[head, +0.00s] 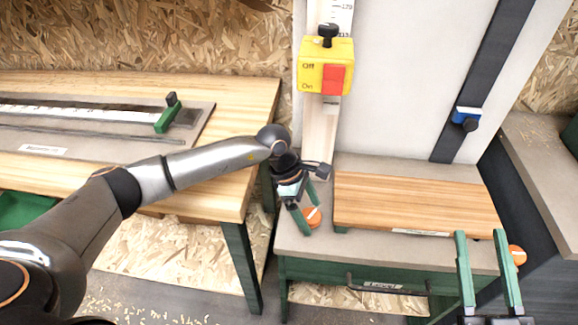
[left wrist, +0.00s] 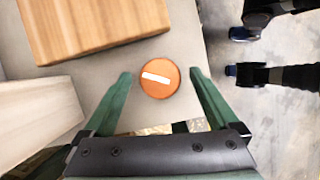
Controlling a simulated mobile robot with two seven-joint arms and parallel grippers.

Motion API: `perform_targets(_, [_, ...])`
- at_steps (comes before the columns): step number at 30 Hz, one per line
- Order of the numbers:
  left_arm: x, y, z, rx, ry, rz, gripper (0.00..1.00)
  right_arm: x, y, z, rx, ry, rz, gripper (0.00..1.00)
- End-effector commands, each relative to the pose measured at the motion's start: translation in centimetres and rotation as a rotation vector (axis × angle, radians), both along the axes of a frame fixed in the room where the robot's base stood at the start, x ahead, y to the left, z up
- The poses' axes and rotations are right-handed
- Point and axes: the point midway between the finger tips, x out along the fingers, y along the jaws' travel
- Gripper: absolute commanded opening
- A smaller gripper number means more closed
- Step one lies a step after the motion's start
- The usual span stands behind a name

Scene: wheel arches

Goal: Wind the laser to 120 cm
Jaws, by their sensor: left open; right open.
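A yellow box (head: 318,65) marked Off and On, with a red switch and a black knob on top, sits high on an upright rail with a printed scale (head: 338,12). The scale's figures are too small to read surely. An orange disc with a white bar (head: 312,217) is at the bench's left end. My left gripper (head: 308,213) is open at this disc. In the left wrist view the disc (left wrist: 160,82) lies between the spread fingertips; contact cannot be told. My right gripper (head: 481,236) is open and empty at the lower right, left of a second orange disc (head: 517,254).
A wooden board (head: 415,203) lies on the grey bench between the discs. A black slanted rail with a blue slider (head: 467,118) is behind. A wooden table (head: 225,105) at left holds a long rule with a green clamp (head: 168,116). A drawer handle (head: 380,287) is below.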

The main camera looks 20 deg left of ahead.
Motion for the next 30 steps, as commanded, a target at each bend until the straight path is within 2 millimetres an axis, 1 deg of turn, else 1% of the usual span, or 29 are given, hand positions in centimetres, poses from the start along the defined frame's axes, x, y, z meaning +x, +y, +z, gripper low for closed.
perform_targets(1, [-0.2, 0.0, 0.7, 0.000, 0.003, 0.046, 0.94, 0.0, 0.0, 1.6, 0.000, 0.000, 0.000, 0.50])
perform_targets(14, [-0.4, -0.2, 0.7, -0.001, 0.005, 0.479, 0.94, 0.0, 0.0, 7.8, 0.000, 0.000, 0.000, 0.50])
perform_targets(16, [-0.4, 0.4, 1.3, -0.002, -0.005, 0.495, 0.94, 0.0, 0.0, 7.2, 0.000, 0.001, 0.000, 0.50])
perform_targets(27, [-2.0, 2.7, 7.9, 0.000, -0.004, 0.491, 0.94, 0.0, 0.0, 6.8, 0.000, 0.000, 0.000, 0.50])
perform_targets(30, [-2.4, 3.1, 9.4, 0.000, -0.002, 0.491, 0.94, 0.0, 0.0, 6.7, 0.000, 0.000, 0.000, 0.50])
